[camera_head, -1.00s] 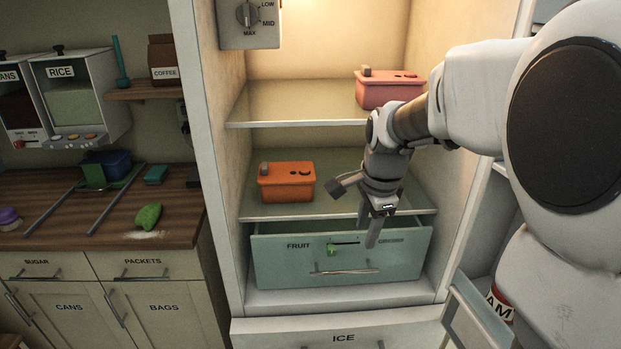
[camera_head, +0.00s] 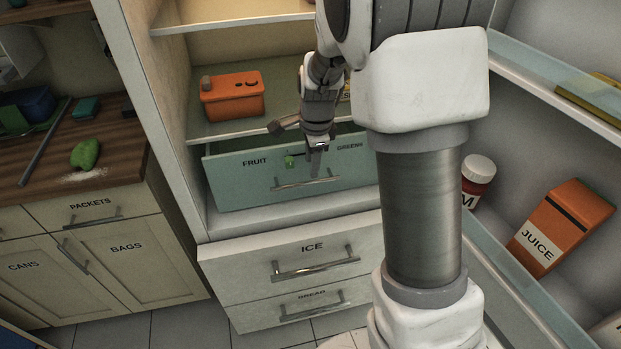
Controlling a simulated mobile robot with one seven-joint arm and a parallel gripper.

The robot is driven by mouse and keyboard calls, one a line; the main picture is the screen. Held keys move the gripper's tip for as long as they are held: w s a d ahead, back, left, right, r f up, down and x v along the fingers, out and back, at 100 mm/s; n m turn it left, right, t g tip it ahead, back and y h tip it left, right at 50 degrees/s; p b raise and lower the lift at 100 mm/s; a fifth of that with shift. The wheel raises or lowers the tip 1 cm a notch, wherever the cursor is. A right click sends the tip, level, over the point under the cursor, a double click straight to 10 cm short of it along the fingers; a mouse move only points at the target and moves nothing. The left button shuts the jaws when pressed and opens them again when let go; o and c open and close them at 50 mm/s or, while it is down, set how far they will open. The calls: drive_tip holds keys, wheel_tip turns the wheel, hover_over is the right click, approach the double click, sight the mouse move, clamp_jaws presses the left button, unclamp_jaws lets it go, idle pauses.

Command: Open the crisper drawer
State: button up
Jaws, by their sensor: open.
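The crisper drawer (camera_head: 236,186) is the pale green drawer low in the open fridge. Its front reads FRUIT at the left and has a small green slider (camera_head: 289,161). A metal bar handle (camera_head: 303,183) runs across its lower middle. A dark gap shows above its front, and I cannot tell how far out it is. My gripper (camera_head: 316,165) points down in front of the drawer, just above the handle. The gripper is open. I cannot tell whether it touches the handle. My arm hides the drawer's right end.
An orange container (camera_head: 232,98) stands on the shelf above. Below are the ICE drawer (camera_head: 300,268) and another drawer. The open fridge door at right holds a juice carton (camera_head: 560,228) and a jar (camera_head: 477,180). A wooden counter (camera_head: 95,135) is at left.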

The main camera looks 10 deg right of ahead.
drive_tip(key=f, duration=0.3)
drive_tip(key=w+f, duration=0.1)
drive_tip(key=f, duration=0.2)
drive_tip(key=shift+w+b, duration=0.1)
drive_tip(key=shift+b, duration=0.3)
drive_tip(key=shift+c, duration=0.3)
clamp_jaws()
idle(0.7)
